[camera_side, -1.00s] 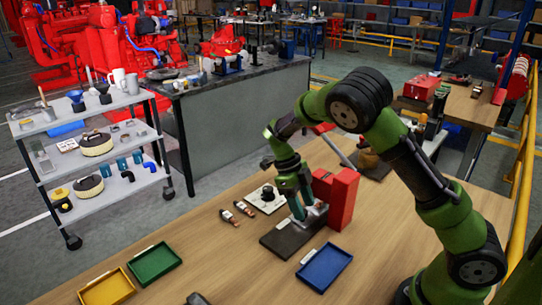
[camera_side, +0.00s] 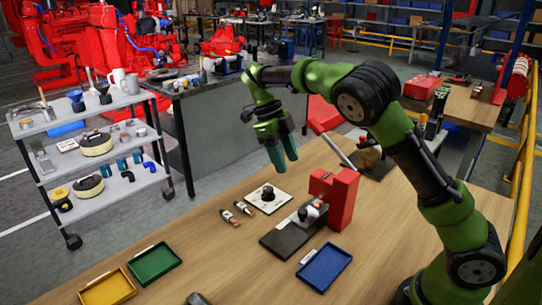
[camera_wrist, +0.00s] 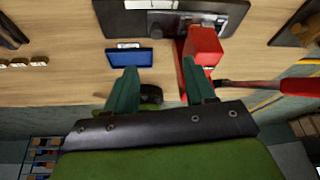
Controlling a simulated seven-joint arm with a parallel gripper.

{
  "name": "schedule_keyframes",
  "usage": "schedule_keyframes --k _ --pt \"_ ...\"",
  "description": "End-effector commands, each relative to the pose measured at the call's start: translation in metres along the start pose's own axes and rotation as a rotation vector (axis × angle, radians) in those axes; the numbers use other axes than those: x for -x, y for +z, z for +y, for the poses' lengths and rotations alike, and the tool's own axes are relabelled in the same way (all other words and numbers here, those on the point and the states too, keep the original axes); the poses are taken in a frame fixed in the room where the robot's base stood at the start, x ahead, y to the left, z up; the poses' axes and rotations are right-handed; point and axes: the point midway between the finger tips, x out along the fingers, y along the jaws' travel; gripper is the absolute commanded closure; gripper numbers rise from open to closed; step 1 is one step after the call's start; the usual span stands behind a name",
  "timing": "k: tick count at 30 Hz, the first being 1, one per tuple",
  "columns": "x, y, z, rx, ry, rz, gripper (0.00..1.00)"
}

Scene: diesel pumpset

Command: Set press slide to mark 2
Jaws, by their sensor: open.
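The red press (camera_side: 337,194) stands on the wooden bench with a dark base plate (camera_side: 287,239) in front of it. A small grey slide (camera_side: 307,214) with a dark knob and a touch of orange sits on the base, close to the press. The marks are too small to read. My gripper (camera_side: 284,163) is open and empty, raised above the bench, apart from the press. In the wrist view, my gripper (camera_wrist: 160,88) has its fingers spread, with the red press (camera_wrist: 203,46) and dark base (camera_wrist: 215,15) beyond them.
A blue tray (camera_side: 325,267) lies right of the base. Green (camera_side: 154,263) and yellow (camera_side: 107,288) trays lie at the front left. A red-handled lever (camera_wrist: 290,86) extends beside the press.

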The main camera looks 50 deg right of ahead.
Motion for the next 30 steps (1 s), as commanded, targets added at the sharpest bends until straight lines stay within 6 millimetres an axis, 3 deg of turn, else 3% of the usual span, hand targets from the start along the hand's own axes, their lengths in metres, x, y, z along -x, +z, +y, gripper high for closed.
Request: schedule_keyframes --k 7,21,26,30 --pt "0.026 0.0 -0.001 0.0 -0.001 0.0 0.45" --pt "0.029 0.0 -0.001 0.034 -0.003 0.0 0.45" --pt "0.017 0.005 -0.012 0.292 -0.048 -0.003 0.45" --pt "0.002 -0.004 -0.014 0.696 -0.058 -0.052 0.45"
